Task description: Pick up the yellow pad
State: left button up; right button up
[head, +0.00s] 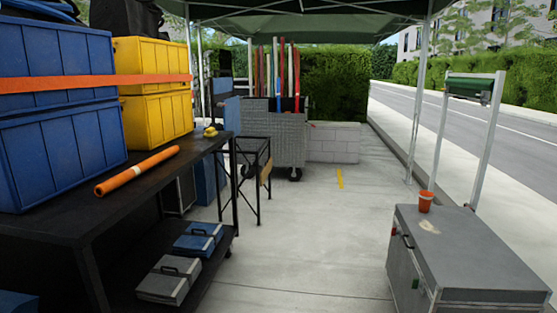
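I cannot tell for certain which thing is the yellow pad. A thin flat yellow strip (340,178) lies on the concrete floor ahead, near a low pale block wall. A small yellow item (210,132) sits at the far end of the dark workbench on the left; its shape is too small to make out. A tan-yellow piece (265,173) is at the side of a black metal frame stand beyond the bench. Neither my left nor my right gripper is in view.
The dark workbench (80,218) holds blue crates (55,150), yellow crates (155,109) and an orange roll (137,172). Toolboxes (170,280) sit on its lower shelf. A grey chest (475,255) with an orange cup (426,202) stands at right. The floor between is clear.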

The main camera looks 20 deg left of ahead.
aim_at(210, 132)
jog(key=i+j+u, duration=0.1)
jog(key=i, duration=0.45)
jog(key=i+u, duration=0.1)
jog(key=i, duration=0.45)
jog(key=i+u, duration=0.1)
jog(key=i, duration=0.5)
jog(key=i+u, duration=0.1)
jog(key=i, duration=0.45)
jog(key=i+l+u, duration=0.15)
jog(key=i, duration=0.4)
jog(key=i+l+u, duration=0.1)
jog(key=i, duration=0.45)
jog(key=i+l+u, duration=0.1)
jog(key=i, duration=0.45)
jog(key=l, duration=0.1)
